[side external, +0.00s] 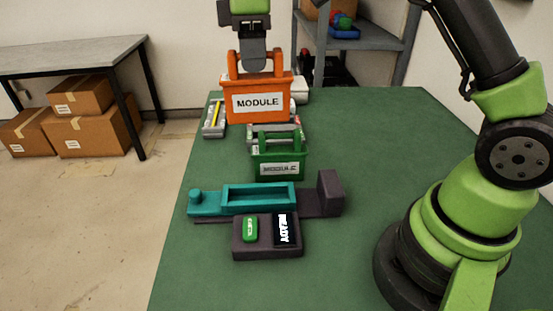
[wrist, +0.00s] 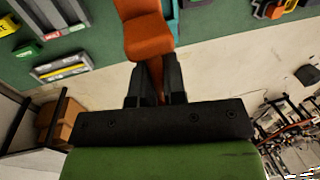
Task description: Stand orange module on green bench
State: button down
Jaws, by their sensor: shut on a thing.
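The orange module (side external: 258,103), a box with a white MODULE label and a handle on top, is upright in the side external view, at the far part of the green bench (side external: 345,165). My gripper (side external: 252,58) is above it, shut on its handle. The wrist view shows part of the orange module (wrist: 148,38) beyond the two dark fingers (wrist: 155,88). The module appears raised above the bench, but its exact height cannot be told. It covers part of the grey trays behind it.
A green labelled carrier (side external: 277,165) stands just in front of the module. A teal tray (side external: 258,197) and a dark unit with a READY display (side external: 281,229) lie nearer. Grey trays (side external: 213,118) lie at the back left. The bench's right middle is clear.

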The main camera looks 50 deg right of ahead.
jog(key=w+d, duration=0.4)
jog(key=d, duration=0.6)
notch_tip(320, 180, down, 17)
jog(key=shift+s+a+r, duration=0.15)
jog(key=shift+s+a, duration=0.1)
jog(key=shift+a, duration=0.1)
jog(key=c, duration=1.2)
grip_release()
